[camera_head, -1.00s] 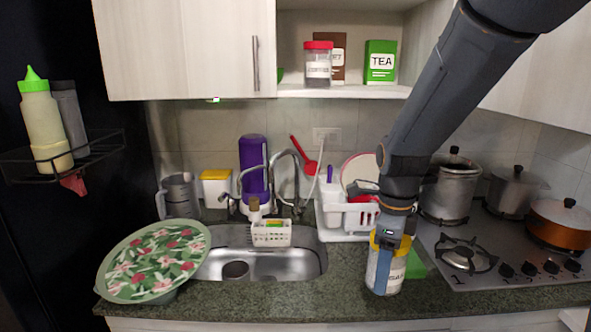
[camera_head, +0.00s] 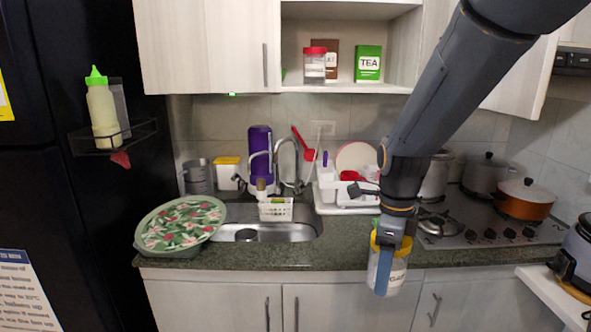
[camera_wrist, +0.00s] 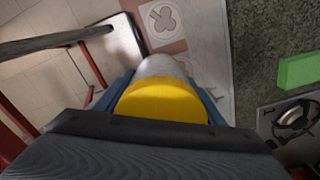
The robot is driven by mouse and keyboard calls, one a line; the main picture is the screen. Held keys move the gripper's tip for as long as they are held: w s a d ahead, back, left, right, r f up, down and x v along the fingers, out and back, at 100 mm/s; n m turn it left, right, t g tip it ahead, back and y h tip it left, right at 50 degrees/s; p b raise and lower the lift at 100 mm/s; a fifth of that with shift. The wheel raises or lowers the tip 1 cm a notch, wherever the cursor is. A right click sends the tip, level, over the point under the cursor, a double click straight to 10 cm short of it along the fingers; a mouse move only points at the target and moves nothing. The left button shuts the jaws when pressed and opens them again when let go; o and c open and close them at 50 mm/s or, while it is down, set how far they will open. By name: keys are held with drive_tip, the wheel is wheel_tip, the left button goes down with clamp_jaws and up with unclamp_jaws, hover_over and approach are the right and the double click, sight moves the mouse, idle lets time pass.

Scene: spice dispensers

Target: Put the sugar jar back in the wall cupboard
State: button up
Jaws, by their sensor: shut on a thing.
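The sugar jar (camera_head: 393,276) is clear and white with a yellow lid and a partly hidden label. My gripper (camera_head: 385,270) is shut on it and holds it upright in front of the lower cabinets, just off the counter's front edge. In the wrist view the jar's yellow lid (camera_wrist: 163,101) shows between my fingers. The wall cupboard's open shelf (camera_head: 345,88) is at the top middle. On it stand a red-lidded jar (camera_head: 314,66), a brown packet (camera_head: 332,56) and a green tea box (camera_head: 368,64).
The left cupboard door (camera_head: 205,50) is closed. A dish rack (camera_head: 335,200) and sink (camera_head: 270,232) are below the shelf. Pots stand around the stove (camera_head: 470,230) at right. A floral-covered bowl (camera_head: 180,225) is at the counter's left. The shelf's right end looks free, partly behind my arm.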

drive_tip(key=shift+s, duration=0.2)
drive_tip(key=shift+w+f+n, duration=0.4)
drive_tip(key=shift+f+n, duration=0.15)
drive_tip(key=shift+n, duration=0.05)
drive_tip(key=f+n, duration=0.1)
drive_tip(key=w+f+n, duration=0.1)
drive_tip(key=shift+f+n, duration=0.25)
drive_tip(key=shift+n, duration=0.05)
drive_tip(key=w+f+n+b, duration=0.1)
drive_tip(key=w+f+n, duration=0.2)
drive_tip(key=f+n, duration=1.6)
drive_tip(key=shift+f+n, duration=0.3)
drive_tip(key=shift+f, duration=0.35)
